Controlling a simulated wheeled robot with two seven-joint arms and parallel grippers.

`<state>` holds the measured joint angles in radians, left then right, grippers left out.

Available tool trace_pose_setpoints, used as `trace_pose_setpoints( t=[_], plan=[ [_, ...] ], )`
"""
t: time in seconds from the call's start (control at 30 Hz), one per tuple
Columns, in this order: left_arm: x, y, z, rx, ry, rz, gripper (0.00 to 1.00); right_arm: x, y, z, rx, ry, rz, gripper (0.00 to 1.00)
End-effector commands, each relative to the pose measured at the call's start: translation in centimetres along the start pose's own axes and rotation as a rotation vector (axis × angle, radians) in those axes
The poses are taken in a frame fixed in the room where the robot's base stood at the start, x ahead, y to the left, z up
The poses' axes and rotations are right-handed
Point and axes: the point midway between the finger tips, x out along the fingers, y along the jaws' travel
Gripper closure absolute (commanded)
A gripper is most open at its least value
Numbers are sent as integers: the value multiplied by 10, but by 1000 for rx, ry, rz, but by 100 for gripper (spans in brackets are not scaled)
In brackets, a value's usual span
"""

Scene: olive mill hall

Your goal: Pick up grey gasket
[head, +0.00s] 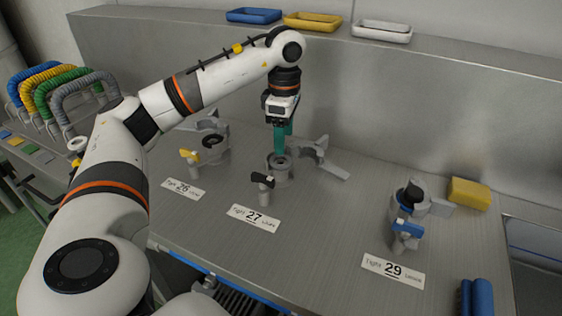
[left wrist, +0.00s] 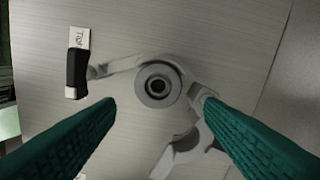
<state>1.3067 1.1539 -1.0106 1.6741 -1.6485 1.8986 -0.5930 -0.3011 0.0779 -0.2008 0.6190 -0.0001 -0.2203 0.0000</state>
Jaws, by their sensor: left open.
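A grey ring, which looks like the grey gasket (left wrist: 157,84), lies on top of the pipe fitting at station 27, around a dark bore. In the head view the same ring (head: 280,162) shows just under my left gripper (head: 281,150). My left gripper, with green fingers pointing down, is open and empty. In the left wrist view its fingertips (left wrist: 159,103) are apart, one on each side of the fitting and a little nearer the lower edge. I cannot tell the exact height left above the ring. My right gripper is not in view.
An opened grey clamp (head: 318,157) lies right beside the fitting, and a black-handled valve (head: 263,183) stands in front. Stations 26 (head: 207,150) and 29 (head: 410,205) stand either side. A yellow sponge (head: 469,194) lies right. Blue, yellow and white trays (head: 382,32) stand on the back ledge.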

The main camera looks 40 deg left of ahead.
Motion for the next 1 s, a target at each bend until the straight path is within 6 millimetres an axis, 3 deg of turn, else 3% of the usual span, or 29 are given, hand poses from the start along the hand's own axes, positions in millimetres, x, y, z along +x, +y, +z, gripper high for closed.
trace_pose_setpoints(
  t=[0.17, 0.4, 0.73, 0.93, 1.0],
  plan=[
    [14, 1, 2, 0, -2, 1, 37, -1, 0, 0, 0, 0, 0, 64],
    [49, 2, 3, 0, 0, 1, 37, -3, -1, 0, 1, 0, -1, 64],
    [56, 2, 2, 1, 2, -1, 37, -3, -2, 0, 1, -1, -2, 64],
    [56, 2, 2, 1, 2, -1, 70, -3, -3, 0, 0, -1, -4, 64],
    [56, 2, 2, 1, 2, -1, 71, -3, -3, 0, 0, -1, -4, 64]
  ],
)
